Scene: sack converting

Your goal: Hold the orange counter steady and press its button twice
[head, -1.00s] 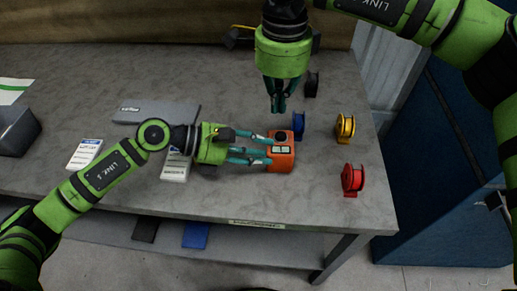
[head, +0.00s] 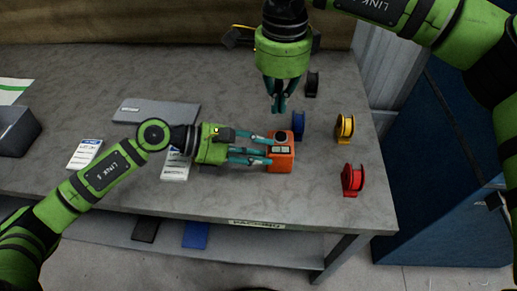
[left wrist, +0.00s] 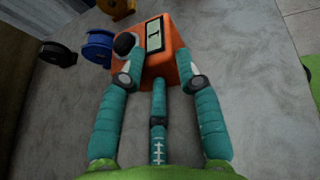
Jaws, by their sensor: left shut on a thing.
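The orange counter (head: 281,163) stands on the grey table, with a dark round button and a small display on top. It also shows in the left wrist view (left wrist: 182,48), with its black button (left wrist: 125,43) beside the display (left wrist: 154,34). My left gripper (head: 268,151) reaches in from the left and is shut on the counter, one finger on each side. My right gripper (head: 279,107) hangs above and behind the counter, pointing down, its fingers together and empty. It is apart from the button.
A blue spool (head: 298,125), a yellow spool (head: 344,127), a red spool (head: 352,179) and a black spool (head: 311,84) stand around the counter's right and back. White cards and a grey flat case (head: 157,112) lie left. The table's front edge is near.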

